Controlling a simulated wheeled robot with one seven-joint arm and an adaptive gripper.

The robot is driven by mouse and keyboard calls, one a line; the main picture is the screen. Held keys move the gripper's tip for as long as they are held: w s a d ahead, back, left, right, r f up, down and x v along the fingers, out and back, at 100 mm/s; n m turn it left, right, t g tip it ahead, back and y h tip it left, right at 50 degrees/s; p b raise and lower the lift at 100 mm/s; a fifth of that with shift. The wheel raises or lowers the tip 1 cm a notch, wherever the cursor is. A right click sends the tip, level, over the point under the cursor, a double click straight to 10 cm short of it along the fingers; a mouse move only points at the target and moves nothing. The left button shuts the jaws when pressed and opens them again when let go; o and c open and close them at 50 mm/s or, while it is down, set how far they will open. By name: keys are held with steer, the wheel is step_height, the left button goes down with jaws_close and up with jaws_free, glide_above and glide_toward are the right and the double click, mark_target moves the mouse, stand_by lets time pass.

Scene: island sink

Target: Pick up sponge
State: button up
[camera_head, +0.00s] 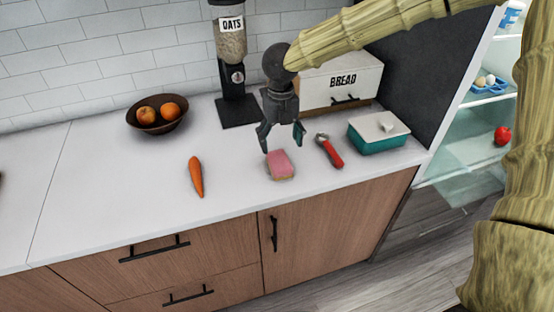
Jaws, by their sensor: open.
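A pink sponge (280,164) lies on the white countertop, between the carrot and the red-handled tool. My gripper (282,148) hangs above the counter, pointing down, with its two fingers spread apart. It is open and empty. In the picture its fingertips are just above the far edge of the sponge. The exact height gap between fingertips and sponge is hard to tell from this view.
A carrot (196,176) lies left of the sponge. A red-handled tool (329,151) and a teal box with a white lid (377,133) are to the right. An oats dispenser (231,60), bread box (340,80) and fruit bowl (143,125) stand behind.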

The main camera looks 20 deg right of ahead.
mark_target(280, 161)
step_height(280, 161, down, 3)
steer(key=shift+w+d, duration=0.15)
steer(key=shift+s+f+p, duration=0.2)
steer(key=shift+f+p, duration=0.15)
steer(key=shift+s+a+f+p, duration=0.15)
steer(key=shift+f+p, duration=0.2)
steer(key=shift+f, duration=0.85)
steer(key=shift+s+a+f+p, duration=0.1)
steer(key=shift+f+p, duration=0.2)
steer(key=shift+f, duration=0.85)
steer(key=c, duration=0.9)
